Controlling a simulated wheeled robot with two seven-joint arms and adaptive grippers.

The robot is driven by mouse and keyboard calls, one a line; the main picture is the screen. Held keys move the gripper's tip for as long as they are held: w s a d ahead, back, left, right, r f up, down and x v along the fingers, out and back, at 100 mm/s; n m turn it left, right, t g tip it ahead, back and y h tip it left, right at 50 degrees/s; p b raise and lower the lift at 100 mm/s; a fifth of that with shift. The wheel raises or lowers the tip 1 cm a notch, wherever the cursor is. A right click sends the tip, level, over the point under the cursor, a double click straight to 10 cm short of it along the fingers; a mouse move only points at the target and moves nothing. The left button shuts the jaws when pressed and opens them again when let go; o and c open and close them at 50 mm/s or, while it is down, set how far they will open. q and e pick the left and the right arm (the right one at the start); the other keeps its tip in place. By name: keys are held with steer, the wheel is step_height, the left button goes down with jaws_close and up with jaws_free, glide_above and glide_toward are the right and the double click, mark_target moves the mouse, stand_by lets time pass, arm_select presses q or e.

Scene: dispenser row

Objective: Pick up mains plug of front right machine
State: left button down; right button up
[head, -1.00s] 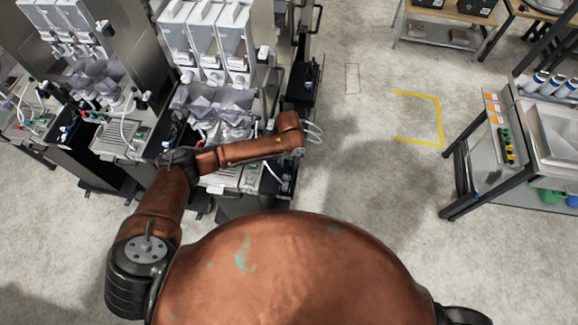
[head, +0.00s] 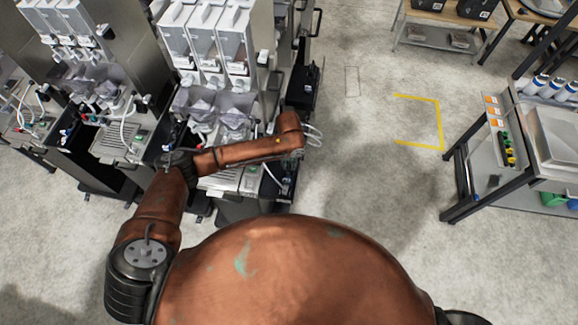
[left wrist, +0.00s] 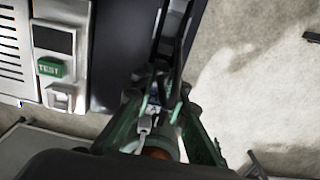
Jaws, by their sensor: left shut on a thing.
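The front right machine (head: 205,45) is a tall grey dispenser with several clear hoppers, at the upper left of the head view. My left arm reaches across its front. My left gripper (head: 287,184) hangs below the wrist at the machine's right front corner, small and dark in the head view. In the left wrist view the left gripper (left wrist: 170,60) has its dark fingers close together with the green linkages beside them. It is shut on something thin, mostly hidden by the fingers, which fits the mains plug. My right gripper is not in view.
More dispensers (head: 75,45) stand to the left. A white panel with a green TEST button (left wrist: 50,68) is left of the fingers in the wrist view. A steel workbench (head: 540,140) stands at the right. The floor between, with a yellow corner marking (head: 440,120), is clear.

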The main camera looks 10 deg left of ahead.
arm_select(q)
steer(key=s+d+r+b, duration=0.2)
steer(key=s+r+b, duration=0.1)
steer(key=s+r, duration=0.9)
steer(key=shift+s+d, duration=0.25)
steer(key=shift+s, duration=0.7)
steer(key=shift+r+p, duration=1)
steer(key=shift+p, duration=0.1)
step_height(320, 180, up, 3)
steer(key=p, duration=0.3)
steer(key=shift+p, duration=0.35)
steer(key=shift+w, duration=0.1)
